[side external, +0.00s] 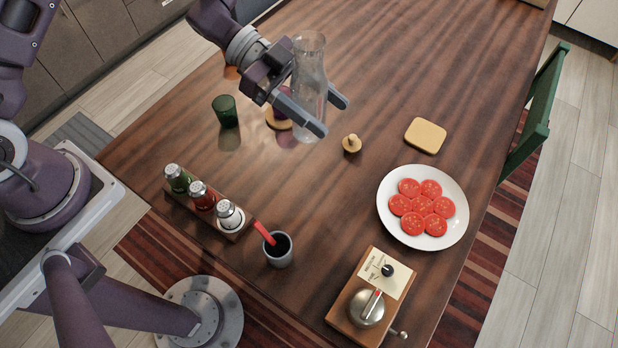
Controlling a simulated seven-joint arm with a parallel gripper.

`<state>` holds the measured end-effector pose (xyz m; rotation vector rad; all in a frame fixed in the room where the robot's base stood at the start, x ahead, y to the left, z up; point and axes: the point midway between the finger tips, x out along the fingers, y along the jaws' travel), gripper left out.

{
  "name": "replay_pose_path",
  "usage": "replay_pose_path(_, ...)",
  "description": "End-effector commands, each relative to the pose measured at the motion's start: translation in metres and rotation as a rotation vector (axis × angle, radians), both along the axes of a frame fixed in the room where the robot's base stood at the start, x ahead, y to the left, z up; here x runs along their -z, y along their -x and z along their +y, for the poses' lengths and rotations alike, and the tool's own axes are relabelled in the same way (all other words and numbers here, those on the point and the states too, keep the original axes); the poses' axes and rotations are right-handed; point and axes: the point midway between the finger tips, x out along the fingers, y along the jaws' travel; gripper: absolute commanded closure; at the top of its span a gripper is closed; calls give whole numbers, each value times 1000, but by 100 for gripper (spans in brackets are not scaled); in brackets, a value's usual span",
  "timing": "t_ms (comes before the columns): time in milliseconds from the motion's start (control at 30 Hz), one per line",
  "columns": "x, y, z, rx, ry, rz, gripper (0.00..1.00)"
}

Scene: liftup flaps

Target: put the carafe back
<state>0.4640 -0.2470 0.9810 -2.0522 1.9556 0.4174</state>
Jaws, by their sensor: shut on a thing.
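The carafe (311,68) is clear glass and stands about upright near the top middle of the side external view. My gripper (333,117) is shut on its body, with one finger on each side. The carafe's base shows just below the fingers; I cannot tell whether it touches the table or hangs just above it. A small round wooden stopper-like piece (352,144) is on the table just right of the base. A round wooden piece with something purple on it (279,122) is left of the carafe, partly hidden by my gripper.
A green glass (225,111) stands to the left. A yellow square pad (425,136) and a plate of tomato slices (386,222) are at right. A shaker rack (207,213), a cup with a red handle (278,250) and a dial device (367,298) are in front.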

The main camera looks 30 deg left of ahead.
Motion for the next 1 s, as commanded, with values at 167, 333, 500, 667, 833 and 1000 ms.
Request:
replay_pose_path(167,-1,14,-10,43,3,-1,100)
replay_pose_path(333,13,18,-12,53,3,2,100)
replay_pose_path(500,31,17,-12,51,3,2,100)
replay_pose_path(667,47,17,-12,52,3,0,100)
replay_pose_path(833,79,18,-12,51,2,4,100)
replay_pose_path(1000,108,17,-12,52,3,-1,100)
